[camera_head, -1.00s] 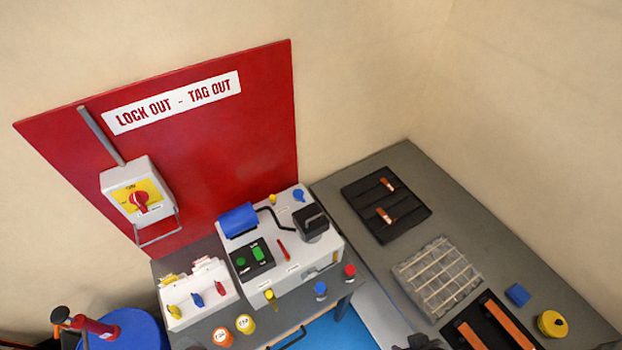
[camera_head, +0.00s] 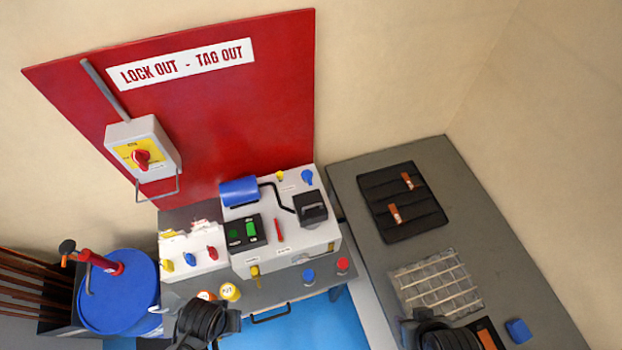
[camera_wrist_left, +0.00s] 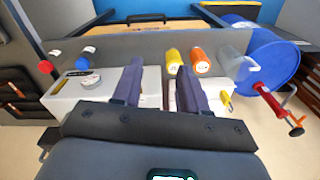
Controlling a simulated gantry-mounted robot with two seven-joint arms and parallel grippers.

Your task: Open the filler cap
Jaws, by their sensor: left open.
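I cannot tell for certain which part is the filler cap. The white bender unit (camera_head: 290,240) has a small yellow knob (camera_head: 280,175) and a blue knob (camera_head: 307,177) on top. In the left wrist view, a grey round cap (camera_wrist_left: 90,79) is on the white unit, beside a yellow label. My left gripper (camera_wrist_left: 159,66) is open and empty, with its fingers apart above the bench, between the white unit and the bottles. In the head view only my dark left wrist shows at the bottom; its fingers are hidden. My right arm shows at the bottom right, without its jaws.
A blue drum (camera_head: 120,285) with a red pump stands at the left. Yellow (camera_wrist_left: 173,62) and orange (camera_wrist_left: 201,62) containers stand near my left fingers. A padlock box (camera_head: 192,255) adjoins the unit. The grey bench (camera_head: 350,190) holds a black tray (camera_head: 402,205) and a wire rack (camera_head: 437,285).

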